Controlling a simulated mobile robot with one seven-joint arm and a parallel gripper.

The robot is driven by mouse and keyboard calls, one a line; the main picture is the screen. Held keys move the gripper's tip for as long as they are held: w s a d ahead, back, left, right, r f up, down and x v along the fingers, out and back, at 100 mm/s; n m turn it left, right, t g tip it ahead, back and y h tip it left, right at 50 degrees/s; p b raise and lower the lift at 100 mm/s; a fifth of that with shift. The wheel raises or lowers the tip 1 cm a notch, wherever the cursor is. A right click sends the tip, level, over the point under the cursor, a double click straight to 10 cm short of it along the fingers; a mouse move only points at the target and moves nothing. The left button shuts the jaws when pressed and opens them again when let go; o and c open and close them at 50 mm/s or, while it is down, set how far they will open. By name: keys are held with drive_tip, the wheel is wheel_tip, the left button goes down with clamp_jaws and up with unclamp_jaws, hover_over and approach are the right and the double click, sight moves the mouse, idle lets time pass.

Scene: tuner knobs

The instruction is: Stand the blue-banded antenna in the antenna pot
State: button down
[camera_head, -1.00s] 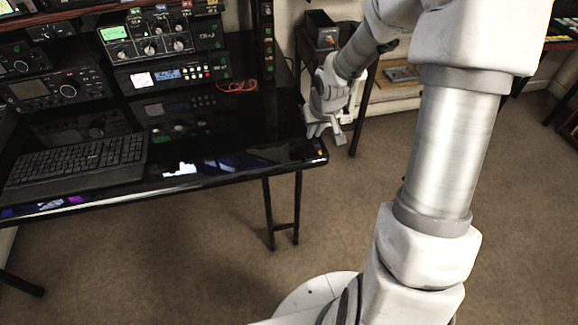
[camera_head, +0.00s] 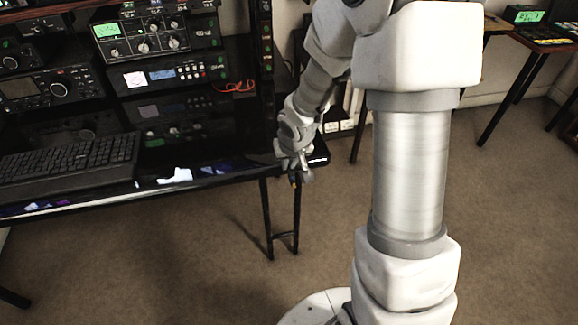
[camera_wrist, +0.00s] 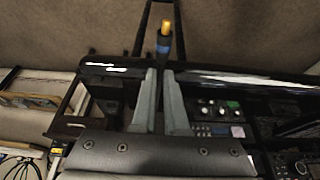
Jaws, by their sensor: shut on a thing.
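My gripper (camera_wrist: 163,98) is shut on the blue-banded antenna (camera_wrist: 163,46), a dark rod with a blue band and a yellow-orange tip, in the wrist view. The tip sticks out beyond the fingers, with carpet behind it. In the head view my gripper (camera_head: 294,168) is at the right front corner of the black desk, and a small orange tip (camera_head: 296,182) shows just below it. I cannot make out the antenna pot in either current view; my arm covers part of the area behind the desk corner.
A table with a green-lit device (camera_head: 525,15) stands at the back right. The carpet (camera_head: 510,220) on the right is open.

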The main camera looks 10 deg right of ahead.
drive_tip(key=c, duration=1.4)
unclamp_jaws()
drive_tip(key=shift+f, duration=0.15)
drive_tip(key=o, duration=0.5)
drive_tip(key=shift+c, duration=0.2)
drive_tip(key=shift+r, duration=0.2)
